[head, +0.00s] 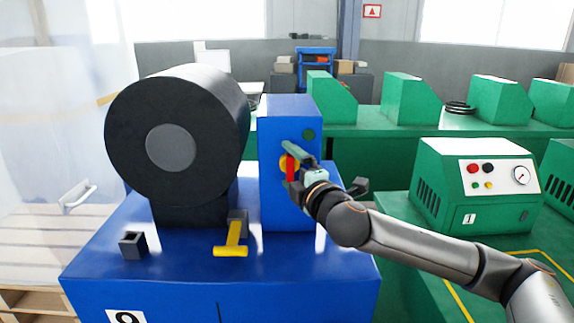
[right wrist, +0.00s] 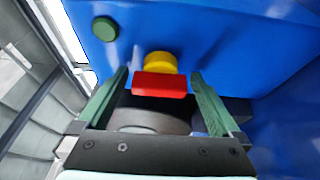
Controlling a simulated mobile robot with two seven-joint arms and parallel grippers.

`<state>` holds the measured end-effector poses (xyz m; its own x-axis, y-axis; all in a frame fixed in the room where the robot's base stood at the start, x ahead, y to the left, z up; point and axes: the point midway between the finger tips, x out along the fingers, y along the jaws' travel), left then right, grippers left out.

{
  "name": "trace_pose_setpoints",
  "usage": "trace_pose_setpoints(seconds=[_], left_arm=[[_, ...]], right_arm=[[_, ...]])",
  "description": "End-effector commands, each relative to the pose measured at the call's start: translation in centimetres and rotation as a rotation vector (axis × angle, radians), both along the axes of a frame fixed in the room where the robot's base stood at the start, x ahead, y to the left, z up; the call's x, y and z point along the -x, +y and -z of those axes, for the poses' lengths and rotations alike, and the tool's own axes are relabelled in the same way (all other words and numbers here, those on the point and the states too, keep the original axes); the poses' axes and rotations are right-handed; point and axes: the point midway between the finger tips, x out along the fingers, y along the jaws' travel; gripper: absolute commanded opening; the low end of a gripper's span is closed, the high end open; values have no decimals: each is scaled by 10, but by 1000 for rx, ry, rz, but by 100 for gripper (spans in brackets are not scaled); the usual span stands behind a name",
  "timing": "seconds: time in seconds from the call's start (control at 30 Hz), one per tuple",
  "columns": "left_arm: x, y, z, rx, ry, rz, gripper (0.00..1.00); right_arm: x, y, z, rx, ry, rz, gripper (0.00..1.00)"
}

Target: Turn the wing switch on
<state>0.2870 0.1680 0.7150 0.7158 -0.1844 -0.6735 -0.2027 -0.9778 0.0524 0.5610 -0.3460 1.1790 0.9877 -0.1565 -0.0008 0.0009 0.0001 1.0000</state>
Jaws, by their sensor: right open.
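The wing switch (head: 290,168) is a red bar on a round yellow base, on the front of a blue box. In the head view the red bar looks upright. The right wrist view shows the red bar (right wrist: 159,84) with the yellow base (right wrist: 160,62) behind it. My right gripper (head: 291,168) is at the switch. Its green fingers (right wrist: 160,90) are open, one on each side of the red bar, with gaps visible on both sides. In the head view the gripper hides part of the switch. My left gripper is not in view.
A green round button (right wrist: 104,28) sits on the same blue face. A big black drum (head: 120,140) stands left of the box. A yellow-handled lever (head: 231,250) and a small dark block (head: 132,245) are on the blue bench. A green numbered unit (head: 475,190) stands right.

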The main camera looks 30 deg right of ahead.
Motion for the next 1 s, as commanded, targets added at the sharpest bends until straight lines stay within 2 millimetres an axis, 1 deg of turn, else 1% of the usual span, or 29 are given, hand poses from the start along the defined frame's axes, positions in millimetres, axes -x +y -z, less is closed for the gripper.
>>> trace_pose_setpoints(seconds=[0.3,1.0], left_arm=[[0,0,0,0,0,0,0],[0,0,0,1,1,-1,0]], right_arm=[[0,0,0,0,0,0,100],[0,0,0,-1,0,0,21]])
